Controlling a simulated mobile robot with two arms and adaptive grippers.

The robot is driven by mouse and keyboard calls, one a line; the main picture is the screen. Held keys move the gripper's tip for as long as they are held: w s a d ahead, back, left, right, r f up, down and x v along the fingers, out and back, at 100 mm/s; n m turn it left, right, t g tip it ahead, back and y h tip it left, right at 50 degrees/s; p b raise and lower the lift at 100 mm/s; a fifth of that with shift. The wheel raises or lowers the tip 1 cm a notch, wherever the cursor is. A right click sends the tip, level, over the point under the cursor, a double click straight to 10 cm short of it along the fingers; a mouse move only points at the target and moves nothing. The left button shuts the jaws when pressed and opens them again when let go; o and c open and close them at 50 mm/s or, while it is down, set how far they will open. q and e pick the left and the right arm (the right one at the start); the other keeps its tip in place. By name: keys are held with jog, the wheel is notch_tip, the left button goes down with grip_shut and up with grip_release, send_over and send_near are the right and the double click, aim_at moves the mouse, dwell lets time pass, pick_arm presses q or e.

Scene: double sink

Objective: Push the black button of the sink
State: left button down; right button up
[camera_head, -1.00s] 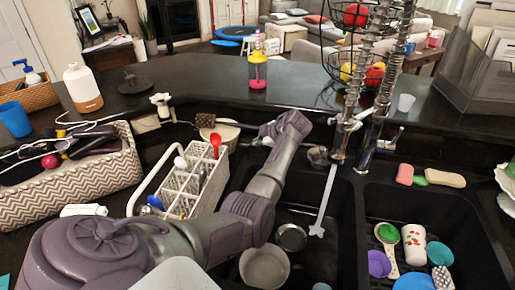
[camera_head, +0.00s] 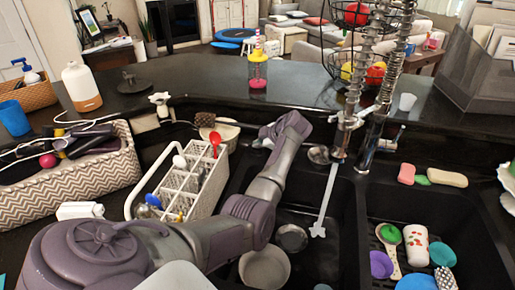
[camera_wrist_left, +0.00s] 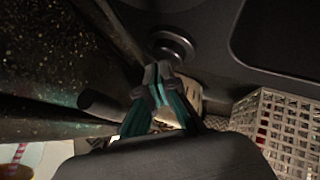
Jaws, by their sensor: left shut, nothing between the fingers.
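In the left wrist view, a round dark button-like fitting (camera_wrist_left: 174,46) sits on the black sink surface, just beyond my left gripper (camera_wrist_left: 157,84). The gripper's dark fingertips are together with nothing between them, close to the fitting. I cannot tell whether they touch it. In the head view, my left arm reaches from the lower left over the black double sink (camera_head: 345,220) to its back edge. There the fingertips and the button are not clearly seen. My right gripper is not in view.
A white utensil basket (camera_head: 180,186) stands left of the arm and also shows at right in the wrist view (camera_wrist_left: 285,118). The coiled faucet (camera_head: 355,100) rises right of the wrist. A metal pot (camera_head: 264,268) and several colored dishes lie in the basins.

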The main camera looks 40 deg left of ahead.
aim_at(259, 150)
pick_arm(q)
jog(key=shift+f, duration=0.2)
dwell(0.3)
jog(key=shift+r, duration=0.65)
jog(key=shift+r+p, duration=1.75)
jog(key=shift+r, duration=1.3)
